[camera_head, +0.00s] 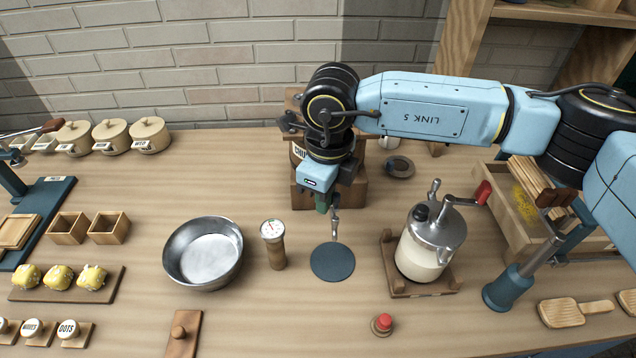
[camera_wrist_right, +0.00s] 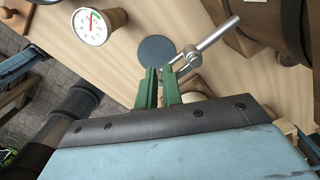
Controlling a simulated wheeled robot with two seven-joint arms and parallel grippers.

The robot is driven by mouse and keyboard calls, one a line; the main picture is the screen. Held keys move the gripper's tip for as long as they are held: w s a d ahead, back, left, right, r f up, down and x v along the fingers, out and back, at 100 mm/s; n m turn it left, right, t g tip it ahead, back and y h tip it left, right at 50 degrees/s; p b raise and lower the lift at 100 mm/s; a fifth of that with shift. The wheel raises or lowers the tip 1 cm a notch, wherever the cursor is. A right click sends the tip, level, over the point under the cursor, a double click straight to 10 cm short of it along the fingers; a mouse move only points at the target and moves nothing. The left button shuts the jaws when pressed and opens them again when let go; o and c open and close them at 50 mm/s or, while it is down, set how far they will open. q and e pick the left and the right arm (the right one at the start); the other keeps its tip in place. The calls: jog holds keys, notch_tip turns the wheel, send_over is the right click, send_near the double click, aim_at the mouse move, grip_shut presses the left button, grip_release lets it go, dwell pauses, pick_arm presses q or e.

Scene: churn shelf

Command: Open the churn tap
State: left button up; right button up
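The churn (camera_head: 298,153) stands on a wooden stand behind my right gripper, and its label is mostly hidden by my arm. The metal tap (camera_head: 335,224) hangs at the front, above a round dark mat (camera_head: 332,262). In the right wrist view the tap shows as a silver bar with a crosspiece (camera_wrist_right: 207,38). My right gripper (camera_head: 322,208) points down beside the tap. My left gripper is not in view.
A metal bowl (camera_head: 203,252) and a dial thermometer (camera_head: 273,245) stand left of the mat. A cream jar with a red-handled crank (camera_head: 428,245) stands right of it. A red-topped knob (camera_head: 382,324) is near the front. Bare table lies between them.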

aim_at(336, 193)
jog(key=shift+w+d+r+p, duration=0.3)
jog(key=shift+w+d+r, duration=0.2)
jog(key=shift+d+r, duration=0.35)
jog(key=shift+o, duration=0.7)
jog(key=shift+s+d+r+p, duration=0.2)
jog(key=shift+s+d+r, duration=0.15)
jog(key=shift+r, duration=0.25)
jog(key=shift+s+d+r+p, duration=0.2)
jog(key=shift+d+r, duration=0.15)
jog(key=shift+r, duration=0.25)
jog(key=shift+w+a+r, duration=0.15)
jog(key=shift+a+r, duration=0.4)
jog(key=shift+a, duration=0.05)
jog(key=shift+a+r+p, duration=0.1)
jog(key=shift+r+p, duration=0.25)
jog(key=shift+p, duration=0.05)
jog(key=shift+d+r, duration=0.2)
jog(key=shift+r, duration=0.35)
jog(key=shift+s+f, duration=0.1)
jog(key=shift+s, duration=0.1)
